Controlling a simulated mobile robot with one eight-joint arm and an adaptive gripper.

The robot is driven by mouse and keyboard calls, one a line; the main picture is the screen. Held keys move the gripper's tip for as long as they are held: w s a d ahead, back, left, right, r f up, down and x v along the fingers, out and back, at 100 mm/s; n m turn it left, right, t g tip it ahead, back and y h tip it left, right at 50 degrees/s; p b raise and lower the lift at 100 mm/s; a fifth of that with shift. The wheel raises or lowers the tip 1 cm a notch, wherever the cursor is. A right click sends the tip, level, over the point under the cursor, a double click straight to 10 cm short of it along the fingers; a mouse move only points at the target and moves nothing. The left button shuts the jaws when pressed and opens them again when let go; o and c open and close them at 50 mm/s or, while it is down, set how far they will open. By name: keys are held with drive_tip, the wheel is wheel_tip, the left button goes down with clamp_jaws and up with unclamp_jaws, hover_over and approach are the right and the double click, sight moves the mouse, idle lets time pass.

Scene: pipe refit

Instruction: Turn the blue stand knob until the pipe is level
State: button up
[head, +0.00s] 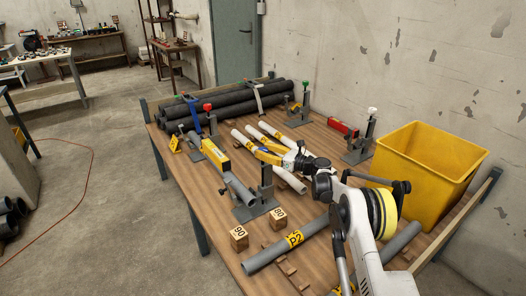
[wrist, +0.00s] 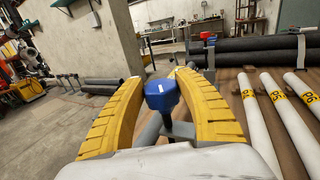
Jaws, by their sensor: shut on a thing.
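The blue knob (wrist: 162,95) is between the two yellow fingers of my gripper (wrist: 160,82) in the wrist view, on top of a dark post. In the head view my gripper (head: 268,154) is over the near grey stand (head: 266,182) and hides the knob. The grey pipe (head: 238,188) runs from this stand back toward a stand with a red knob (head: 208,107). A yellow level (head: 215,153) sits on the pipe. Its bubble is too small to read, and I cannot tell whether the pipe is level.
Two wooden blocks (head: 239,237) marked 90 and a grey pipe marked P2 (head: 290,244) lie near the table's front. White pipes (head: 290,178) lie right of the stand. A yellow bin (head: 425,165) stands at the right. Dark pipes (head: 235,103) are stacked at the back.

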idle(0.3)
drive_tip(key=o, duration=1.2)
drive_tip(key=v, duration=1.2)
